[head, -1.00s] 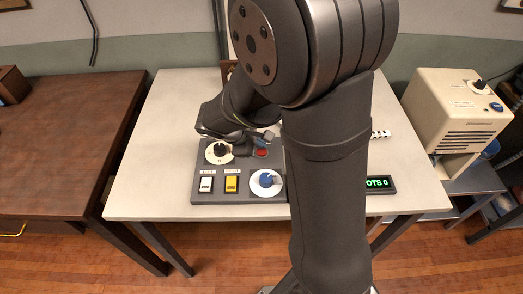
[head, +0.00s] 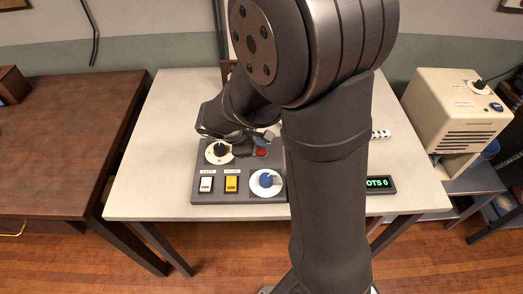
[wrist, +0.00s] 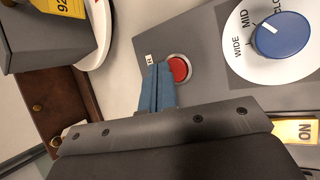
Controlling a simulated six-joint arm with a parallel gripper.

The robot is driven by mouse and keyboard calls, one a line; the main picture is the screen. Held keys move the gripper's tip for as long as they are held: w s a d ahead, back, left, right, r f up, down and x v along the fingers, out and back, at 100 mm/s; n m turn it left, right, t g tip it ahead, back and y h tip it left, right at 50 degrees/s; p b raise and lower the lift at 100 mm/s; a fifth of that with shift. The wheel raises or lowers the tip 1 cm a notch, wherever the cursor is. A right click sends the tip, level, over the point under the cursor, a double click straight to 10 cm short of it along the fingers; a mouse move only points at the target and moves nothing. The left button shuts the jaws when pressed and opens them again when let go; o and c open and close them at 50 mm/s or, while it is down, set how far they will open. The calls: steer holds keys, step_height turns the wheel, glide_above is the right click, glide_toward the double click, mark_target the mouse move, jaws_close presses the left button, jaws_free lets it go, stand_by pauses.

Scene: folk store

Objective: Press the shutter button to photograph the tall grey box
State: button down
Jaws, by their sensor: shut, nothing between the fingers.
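The red shutter button (head: 261,153) sits on the grey control panel (head: 240,196). In the wrist view the round red button (wrist: 180,69) has a pale ring. My gripper (wrist: 160,68) is shut and empty, its blue-grey fingertips just beside the button; whether they touch the panel cannot be told. In the head view my arm hides most of the gripper. A grey block with a yellow tag (wrist: 35,45) shows at the wrist view's upper left; I cannot tell whether it is the tall grey box.
A blue zoom dial (head: 267,181) on a white disc points near MID in the wrist view. A black-knobbed dial (head: 218,152), a white switch (head: 206,185) and a yellow switch (head: 231,185) share the panel. A cream machine (head: 460,105) stands right; the table's left is clear.

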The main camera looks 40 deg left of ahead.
mark_target(259, 152)
stand_by(0.7)
steer(key=shift+f, duration=0.4)
steer(key=shift+f, duration=0.45)
stand_by(0.4)
steer(key=shift+r, duration=0.85)
steer(key=shift+r, duration=2.5)
